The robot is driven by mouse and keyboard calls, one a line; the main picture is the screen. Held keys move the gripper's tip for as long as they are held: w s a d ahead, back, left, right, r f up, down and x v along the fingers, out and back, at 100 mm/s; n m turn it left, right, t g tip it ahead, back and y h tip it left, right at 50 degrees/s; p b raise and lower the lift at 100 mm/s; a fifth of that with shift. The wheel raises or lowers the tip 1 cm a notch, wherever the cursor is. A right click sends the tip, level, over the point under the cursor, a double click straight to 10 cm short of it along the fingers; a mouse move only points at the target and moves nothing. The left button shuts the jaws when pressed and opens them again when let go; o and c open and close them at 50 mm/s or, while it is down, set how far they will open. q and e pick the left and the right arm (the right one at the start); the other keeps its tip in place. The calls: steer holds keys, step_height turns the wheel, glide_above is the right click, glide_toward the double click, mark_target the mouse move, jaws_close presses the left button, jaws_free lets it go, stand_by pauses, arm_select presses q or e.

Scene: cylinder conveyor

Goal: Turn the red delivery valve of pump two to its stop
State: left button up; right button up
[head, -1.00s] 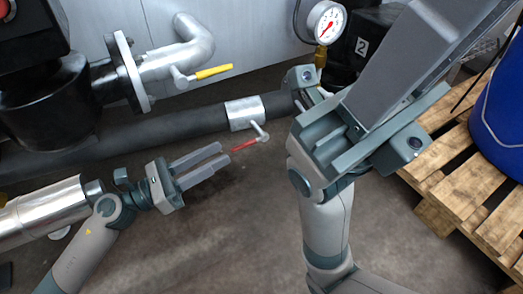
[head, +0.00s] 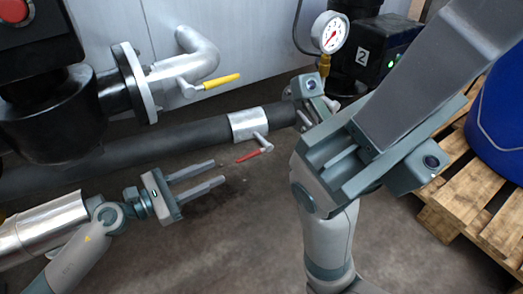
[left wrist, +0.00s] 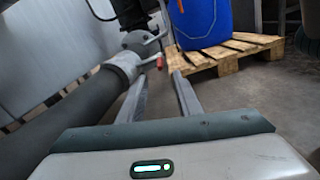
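The red valve handle (head: 254,154) hangs from a silver sleeve (head: 247,124) on the dark horizontal pipe in the head view. Its red tip points lower left, towards my left gripper. My left gripper (head: 220,171) is open and empty, left of and slightly below the handle, with its fingertips apart from it. In the left wrist view the red handle (left wrist: 160,63) shows beyond the two spread fingers (left wrist: 160,95). A black pump marked 2 (head: 362,57) stands behind, with a round gauge (head: 330,33).
A yellow valve handle (head: 221,81) sits on a silver pipe at the upper left. The dark pipe (head: 120,146) runs across behind my left gripper. A wooden pallet (head: 447,212) bearing a blue drum (head: 500,125) stands at the right. My right arm fills the right middle. The lower floor is clear.

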mark_target(262, 148)
arm_select(q)
steer(key=b+x, duration=0.1)
steer(key=x, duration=1.5)
steer(key=shift+b, duration=0.4)
jaws_close()
